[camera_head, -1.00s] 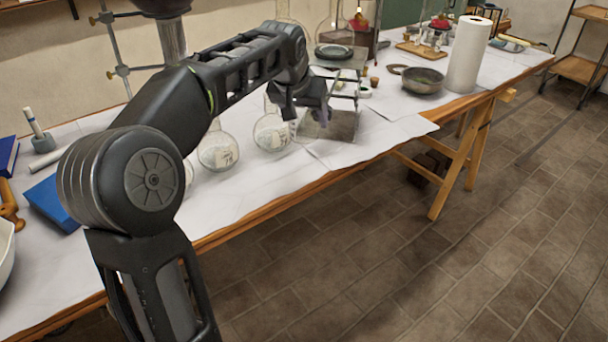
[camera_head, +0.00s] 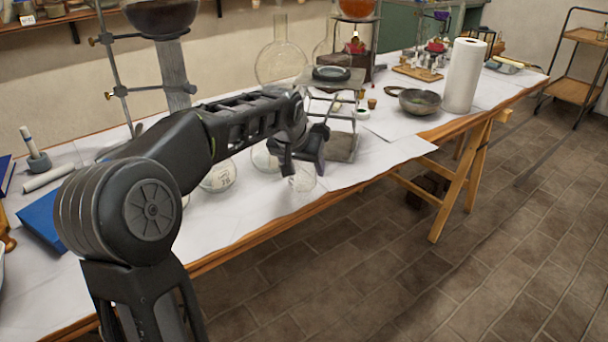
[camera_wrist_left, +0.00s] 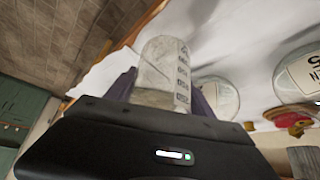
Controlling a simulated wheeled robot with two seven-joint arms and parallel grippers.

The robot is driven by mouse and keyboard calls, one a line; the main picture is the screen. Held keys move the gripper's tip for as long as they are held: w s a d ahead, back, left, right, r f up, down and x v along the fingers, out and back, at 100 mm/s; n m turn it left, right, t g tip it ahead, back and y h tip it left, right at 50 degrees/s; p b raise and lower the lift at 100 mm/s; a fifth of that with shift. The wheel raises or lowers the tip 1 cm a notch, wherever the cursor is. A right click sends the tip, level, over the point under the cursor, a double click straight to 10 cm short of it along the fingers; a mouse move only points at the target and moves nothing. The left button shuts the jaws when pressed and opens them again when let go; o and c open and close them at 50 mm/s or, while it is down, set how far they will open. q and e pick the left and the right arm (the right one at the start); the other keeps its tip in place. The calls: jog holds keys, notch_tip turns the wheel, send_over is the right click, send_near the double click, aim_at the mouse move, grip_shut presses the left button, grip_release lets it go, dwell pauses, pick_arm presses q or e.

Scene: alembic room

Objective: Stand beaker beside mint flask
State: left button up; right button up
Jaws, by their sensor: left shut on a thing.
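My left gripper (camera_head: 303,165) is shut on a clear beaker (camera_head: 303,181) near the table's front edge. In the left wrist view the beaker (camera_wrist_left: 165,62), with dark graduation marks, sits between the fingers; I cannot tell whether its base touches the table. Clear round flasks stand left of the gripper: one with a label (camera_head: 217,178), and another (camera_head: 264,158) closer, partly behind the arm. In the left wrist view, a flask (camera_wrist_left: 216,93) and a labelled flask (camera_wrist_left: 303,76) show to the beaker's right. I cannot tell which is the mint flask. My right gripper is not in view.
A metal pan (camera_head: 419,101) and a paper towel roll (camera_head: 464,75) stand further right. A blue book (camera_head: 42,221) lies at left.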

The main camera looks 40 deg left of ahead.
pick_arm(q)
jog(key=shift+f, duration=1.15)
jog(key=shift+f, duration=0.15)
jog(key=o, duration=1.4)
jog(key=shift+r, duration=0.2)
jog(key=p+v, duration=0.1)
jog(key=v, duration=1.1)
jog(key=shift+a, duration=0.1)
